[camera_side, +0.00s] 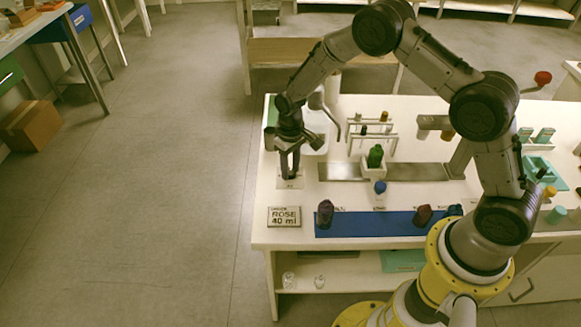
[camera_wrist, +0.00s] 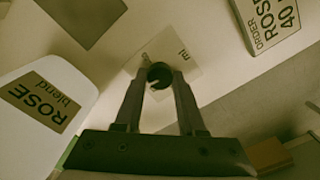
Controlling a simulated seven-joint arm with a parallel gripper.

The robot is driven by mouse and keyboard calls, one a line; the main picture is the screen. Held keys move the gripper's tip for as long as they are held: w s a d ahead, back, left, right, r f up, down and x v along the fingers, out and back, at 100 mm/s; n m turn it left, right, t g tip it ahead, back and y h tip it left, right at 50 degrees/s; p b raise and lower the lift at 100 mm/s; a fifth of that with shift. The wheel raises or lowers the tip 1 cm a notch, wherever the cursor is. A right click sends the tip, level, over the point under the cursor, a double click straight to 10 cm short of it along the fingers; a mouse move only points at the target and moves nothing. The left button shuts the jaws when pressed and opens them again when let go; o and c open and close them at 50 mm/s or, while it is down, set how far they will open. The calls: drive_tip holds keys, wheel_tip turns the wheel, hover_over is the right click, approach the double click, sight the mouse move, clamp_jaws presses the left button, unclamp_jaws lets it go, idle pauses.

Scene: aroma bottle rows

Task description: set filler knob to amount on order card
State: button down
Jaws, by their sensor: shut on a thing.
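The filler knob (camera_wrist: 159,73) is a small dark round knob with a light mark, on a pale dial plate (camera_wrist: 190,62) marked "ml". My gripper (camera_wrist: 160,80) is shut on it, one finger on each side; its setting cannot be read. In the side view my gripper (camera_side: 289,174) points down at the dial plate (camera_side: 289,184) near the table's left edge. The order card (camera_side: 284,216) stands in front of it and reads "ROSE 40 ml". Part of the card also shows in the wrist view (camera_wrist: 272,22).
A white container labelled "ROSE blend" (camera_wrist: 72,85) is close beside my gripper. A green bottle (camera_side: 375,157) stands by the metal strip (camera_side: 420,172). A blue mat (camera_side: 372,224) with dark bottles lies along the front. The table's left edge is near.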

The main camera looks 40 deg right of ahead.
sight(290, 171)
drive_tip(key=m, duration=0.4)
drive_tip(key=shift+r+m, duration=0.1)
drive_tip(key=shift+m, duration=0.2)
drive_tip(key=m, duration=0.3)
drive_tip(key=shift+m, duration=0.3)
drive_tip(key=m, duration=0.4)
drive_tip(key=shift+w, duration=0.1)
drive_tip(key=shift+m, duration=1.8)
drive_tip(key=c, duration=0.5)
unclamp_jaws()
wheel_tip(290, 171, up, 14)
